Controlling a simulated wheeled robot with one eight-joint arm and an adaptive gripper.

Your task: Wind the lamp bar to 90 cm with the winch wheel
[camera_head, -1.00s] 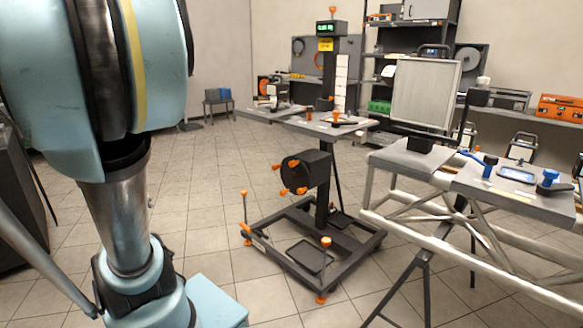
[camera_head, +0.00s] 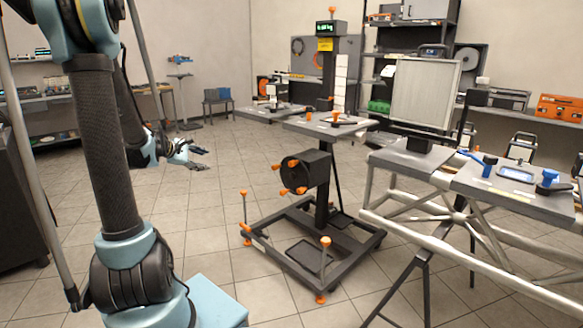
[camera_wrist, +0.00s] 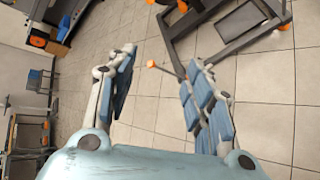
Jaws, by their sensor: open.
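The winch wheel (camera_head: 294,175), with several orange handles, sits on a dark box low on the mast of a wheeled stand (camera_head: 322,200). Grey plates (camera_head: 315,128) with orange knobs are carried higher on the mast; I cannot tell which part is the lamp bar. A green display (camera_head: 331,28) tops the mast, too small to read surely. My gripper (camera_head: 198,158) is open and empty, well left of the winch wheel and apart from it. In the wrist view my gripper (camera_wrist: 162,58) has its blue-padded fingers spread over floor, with part of the stand's base (camera_wrist: 215,40) beyond.
A truss table (camera_head: 530,200) with blue-handled clamps stands at the right on trestle legs. The stand's base has upright orange-tipped posts (camera_head: 325,242) at its corners. Shelves and a bench line the back wall. Tiled floor (camera_head: 205,215) between my arm and the stand is clear.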

